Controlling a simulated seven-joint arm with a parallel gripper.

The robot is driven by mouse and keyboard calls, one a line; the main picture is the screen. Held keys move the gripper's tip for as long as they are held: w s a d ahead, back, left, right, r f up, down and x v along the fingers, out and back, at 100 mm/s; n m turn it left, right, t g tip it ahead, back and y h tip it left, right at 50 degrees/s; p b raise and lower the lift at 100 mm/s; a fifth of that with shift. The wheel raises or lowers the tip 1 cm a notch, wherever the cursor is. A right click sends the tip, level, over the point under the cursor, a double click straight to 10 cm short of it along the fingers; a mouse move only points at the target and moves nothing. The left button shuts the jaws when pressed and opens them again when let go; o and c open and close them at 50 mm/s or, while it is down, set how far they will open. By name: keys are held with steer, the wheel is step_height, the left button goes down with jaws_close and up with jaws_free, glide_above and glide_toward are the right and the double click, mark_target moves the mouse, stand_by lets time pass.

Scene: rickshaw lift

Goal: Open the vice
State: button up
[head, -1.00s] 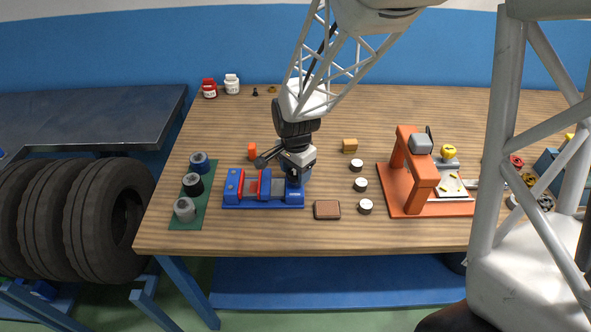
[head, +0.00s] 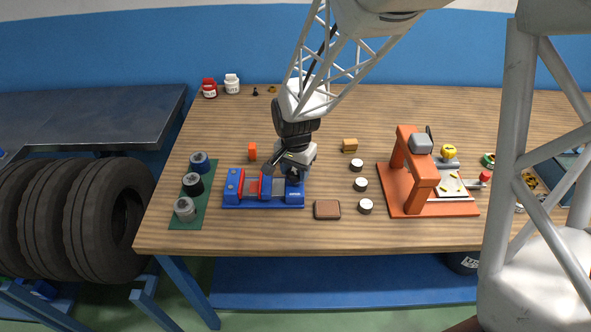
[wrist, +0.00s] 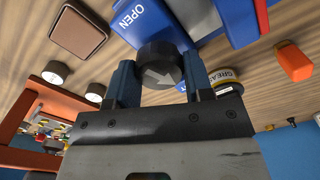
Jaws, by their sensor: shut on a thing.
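The blue vice (head: 233,188) with red jaw faces lies near the front left of the bench; a gap shows between its jaws in the head view. It also shows in the wrist view with the word OPEN on its blue end (wrist: 137,18). My gripper (head: 295,176) is at the vice's right end. In the wrist view my two blue fingers are shut on a round black knob (wrist: 158,62) with a white arrow on its face, one finger on each side.
A brown block (head: 327,210) and white-topped round pieces (head: 361,184) lie right of the vice. An orange press (head: 420,180) stands farther right. A green mat (head: 180,220) with several cylinders is at left. An orange piece (head: 252,151) stands behind. A grease tin (wrist: 226,82) is near my fingers.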

steer(key=n, duration=0.4)
steer(key=shift+a, duration=0.1)
steer(key=n, duration=0.8)
steer(key=shift+a+n, duration=0.1)
steer(key=shift+n, duration=0.2)
steer(key=n, duration=0.3)
steer(key=shift+n, duration=0.4)
steer(key=n, duration=0.3)
steer(key=shift+s+n, duration=0.1)
steer(key=shift+n, duration=0.2)
steer(key=n, duration=0.9)
steer(key=shift+s, duration=0.1)
steer(key=n, duration=0.3)
steer(key=shift+n, duration=0.4)
